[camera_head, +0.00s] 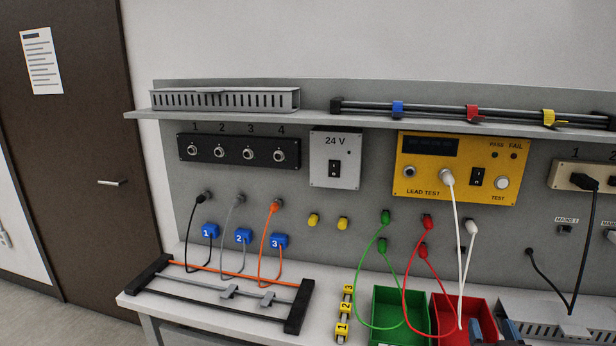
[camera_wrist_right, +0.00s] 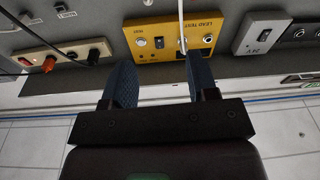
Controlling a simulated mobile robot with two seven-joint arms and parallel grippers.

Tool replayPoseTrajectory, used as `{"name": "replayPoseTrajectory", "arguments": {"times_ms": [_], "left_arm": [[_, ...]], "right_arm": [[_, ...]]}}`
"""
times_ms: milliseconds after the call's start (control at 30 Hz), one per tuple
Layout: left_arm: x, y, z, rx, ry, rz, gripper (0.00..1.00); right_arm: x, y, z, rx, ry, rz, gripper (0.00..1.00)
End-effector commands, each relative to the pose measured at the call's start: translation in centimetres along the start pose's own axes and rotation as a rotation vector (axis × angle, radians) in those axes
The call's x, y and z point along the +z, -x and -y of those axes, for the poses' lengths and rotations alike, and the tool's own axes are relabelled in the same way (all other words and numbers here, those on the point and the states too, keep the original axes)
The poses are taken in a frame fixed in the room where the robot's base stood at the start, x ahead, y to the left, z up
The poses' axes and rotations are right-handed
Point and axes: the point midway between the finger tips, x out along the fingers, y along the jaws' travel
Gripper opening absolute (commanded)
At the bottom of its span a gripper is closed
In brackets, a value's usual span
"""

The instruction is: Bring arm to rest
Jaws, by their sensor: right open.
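My right gripper (camera_head: 493,332) shows only by its blue-grey fingertips at the bottom edge of the head view, in front of the red bin and the grey slotted duct. In the right wrist view the gripper (camera_wrist_right: 160,82) is open, its two fingers well apart. I see nothing held between them. The yellow lead test box (camera_wrist_right: 165,40) lies beyond the fingers in that view, which looks turned over. A white lead (camera_wrist_right: 181,12) runs from this box and passes close to one finger; I cannot tell if they touch. My left gripper is not in view.
The panel carries a 24 V box (camera_head: 335,158), a black socket strip (camera_head: 237,151) and hanging leads. A green bin (camera_head: 384,299), a red bin (camera_head: 444,312) and a cable rack (camera_head: 222,300) stand on the bench. A shelf (camera_head: 318,118) juts out above.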

Motion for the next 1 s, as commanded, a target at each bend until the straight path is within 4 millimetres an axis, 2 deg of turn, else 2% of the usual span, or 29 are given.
{"name": "replayPoseTrajectory", "arguments": {"times_ms": [33, 167, 267, 400, 500, 600, 700, 1000], "left_arm": [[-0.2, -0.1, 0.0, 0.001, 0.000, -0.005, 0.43], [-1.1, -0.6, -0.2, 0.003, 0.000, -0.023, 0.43], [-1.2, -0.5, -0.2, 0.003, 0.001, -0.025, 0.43], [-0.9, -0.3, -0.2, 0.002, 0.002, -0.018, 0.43], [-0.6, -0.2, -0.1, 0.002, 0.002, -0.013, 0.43], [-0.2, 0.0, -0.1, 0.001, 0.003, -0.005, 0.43], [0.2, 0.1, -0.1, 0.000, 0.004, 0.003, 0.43], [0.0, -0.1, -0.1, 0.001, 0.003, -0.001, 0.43]], "right_arm": [[2.1, 1.1, 0.6, -0.025, 0.012, 0.062, 0.53], [6.8, 4.2, 2.3, -0.094, 0.030, 0.210, 0.53], [10.7, 7.7, 3.4, -0.150, 0.041, 0.331, 0.53], [15.7, 13.9, 4.5, -0.220, 0.035, 0.497, 0.53], [18.0, 17.9, 4.7, -0.247, 0.031, 0.580, 0.53], [19.4, 20.7, 4.5, -0.258, 0.038, 0.631, 0.53], [19.9, 22.0, 4.0, -0.254, 0.042, 0.657, 0.53], [20.1, 22.4, 3.8, -0.251, 0.043, 0.665, 0.53]]}}
